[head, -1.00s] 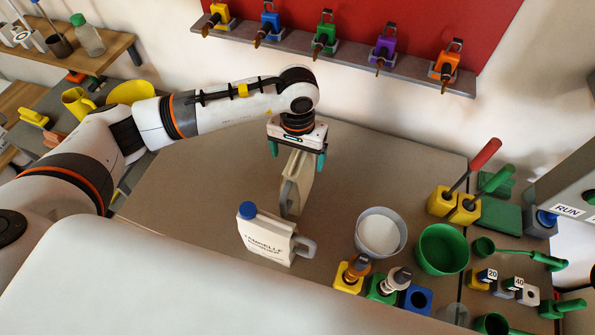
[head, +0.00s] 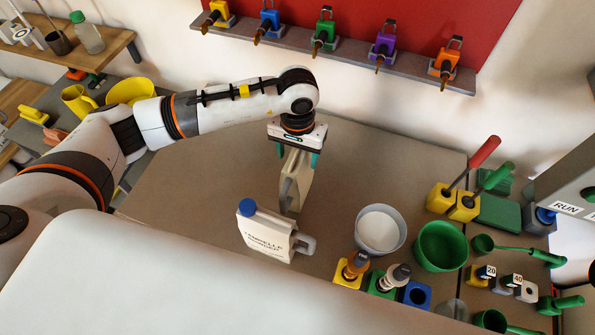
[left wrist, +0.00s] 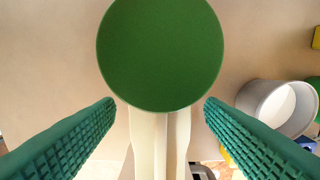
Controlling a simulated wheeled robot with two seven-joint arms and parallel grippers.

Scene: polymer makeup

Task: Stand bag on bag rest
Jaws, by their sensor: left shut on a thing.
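My left gripper (head: 296,157) points down over the table and is shut on a cream jug (head: 300,178). Its two green fingers lie on either side of the jug's top. In the left wrist view, the jug's round green cap (left wrist: 160,52) fills the upper middle, with the cream body below it. The jug stands upright, apparently on the table. In the head view its cap is hidden by the gripper. I cannot make out a bag or a bag rest. My right gripper is not in view.
A blue-capped cream jug (head: 267,236) stands in front of the held one. To the right are a grey bowl (head: 403,232), a green bowl (head: 441,247) and tools in coloured blocks. The tabletop (head: 205,185) left of the jugs is clear. A tool rail (head: 340,52) lines the wall.

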